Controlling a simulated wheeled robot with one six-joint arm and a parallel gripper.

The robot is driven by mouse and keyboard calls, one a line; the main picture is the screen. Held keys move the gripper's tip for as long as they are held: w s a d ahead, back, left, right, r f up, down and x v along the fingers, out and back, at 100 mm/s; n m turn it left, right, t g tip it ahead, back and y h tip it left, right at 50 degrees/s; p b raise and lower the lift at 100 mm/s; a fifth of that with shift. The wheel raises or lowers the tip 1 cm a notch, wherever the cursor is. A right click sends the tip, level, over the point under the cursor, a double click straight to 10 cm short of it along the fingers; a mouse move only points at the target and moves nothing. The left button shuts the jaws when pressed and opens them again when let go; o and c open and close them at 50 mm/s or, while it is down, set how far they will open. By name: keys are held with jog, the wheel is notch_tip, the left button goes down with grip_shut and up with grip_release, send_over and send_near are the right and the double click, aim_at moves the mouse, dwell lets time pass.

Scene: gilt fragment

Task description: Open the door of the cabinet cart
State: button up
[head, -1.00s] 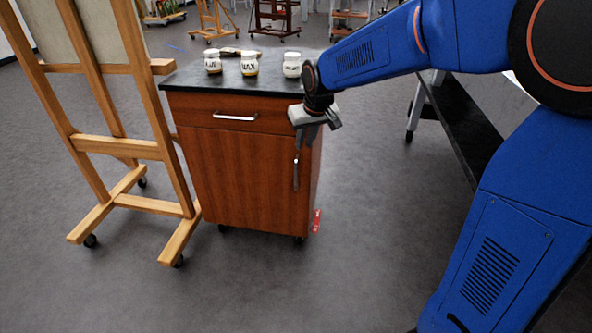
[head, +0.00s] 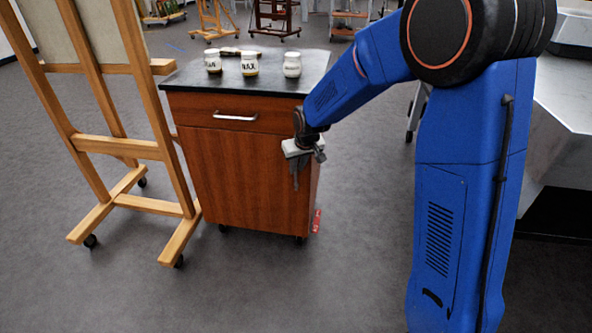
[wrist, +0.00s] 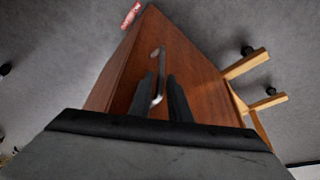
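The cabinet cart (head: 236,178) is reddish-brown wood with a dark top. Its door is the large front panel below a drawer; the door looks closed. In the wrist view the door's silver bar handle (wrist: 157,78) runs along the side of the door away from the easel. My gripper (head: 298,185) points down in front of that upper door corner and hides the handle in the head view. In the wrist view my gripper's dark fingers (wrist: 161,98) are apart, with the handle showing between them. Whether they touch it cannot be told.
A wooden easel (head: 120,150) stands close on the left. A red tag (head: 316,221) is near the cart's lower right corner. The floor in front (head: 290,290) is clear.

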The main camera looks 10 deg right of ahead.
jog(key=shift+x, duration=1.15)
jog(key=shift+c, duration=0.3)
grip_shut()
